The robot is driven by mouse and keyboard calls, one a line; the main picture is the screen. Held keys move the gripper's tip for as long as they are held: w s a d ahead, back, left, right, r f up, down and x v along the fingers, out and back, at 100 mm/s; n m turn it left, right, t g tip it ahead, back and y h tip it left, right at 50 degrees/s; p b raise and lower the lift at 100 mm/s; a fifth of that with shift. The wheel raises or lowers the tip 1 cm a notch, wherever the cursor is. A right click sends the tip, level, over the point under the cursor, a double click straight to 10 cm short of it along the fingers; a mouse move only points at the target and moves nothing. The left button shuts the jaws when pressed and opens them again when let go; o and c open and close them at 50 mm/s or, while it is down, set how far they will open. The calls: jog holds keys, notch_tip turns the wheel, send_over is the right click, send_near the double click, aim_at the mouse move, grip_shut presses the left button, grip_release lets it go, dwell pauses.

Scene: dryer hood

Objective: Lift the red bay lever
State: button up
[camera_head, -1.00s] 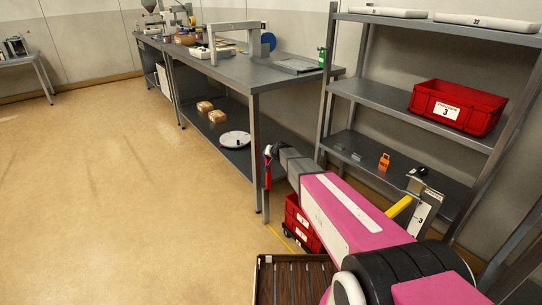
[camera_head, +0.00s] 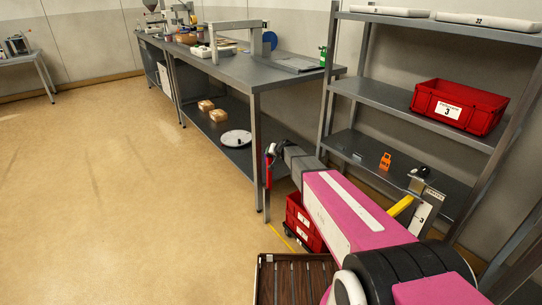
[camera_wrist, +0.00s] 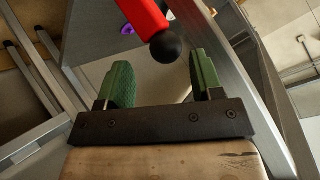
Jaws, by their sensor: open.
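The red lever (camera_wrist: 143,15) with a round black knob (camera_wrist: 166,47) shows at the top of the wrist view. The knob lies in line with the gap between the two green fingers of my gripper (camera_wrist: 160,80), just beyond their tips or level with them; I cannot tell the depth. The fingers are apart with nothing between them, so my gripper is open. In the head view a small red piece (camera_head: 268,160), which looks like the lever, shows beside the near workbench leg, at the end of my pink arm. The fingertips are hard to make out there.
The grey workbench (camera_head: 300,78) stands behind my gripper. A metal shelf (camera_head: 375,95) with a red bin (camera_head: 460,107) stands at right. Red crates (camera_head: 301,222) sit below my arm, near a dark slatted tray (camera_head: 262,285). The floor at left is clear.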

jog(key=v, duration=0.6)
jog(key=shift+s+r, duration=0.2)
jog(key=shift+s, duration=0.1)
jog(key=shift+d, duration=0.1)
jog(key=s+d+g+h, duration=0.1)
jog(key=s+d+g, duration=0.2)
jog(key=s, duration=0.8)
jog(key=s+d+f+n+g+h, duration=0.1)
jog(key=s+d+g+h, duration=0.1)
jog(key=s+d, duration=0.6)
jog(key=s+d+g+h, duration=0.1)
jog(key=s+d+g, duration=0.3)
jog(key=s, duration=1.1)
jog(key=shift+s+d+f+h, duration=0.35)
jog(key=shift+d+f+h, duration=0.05)
jog(key=shift+d, duration=0.55)
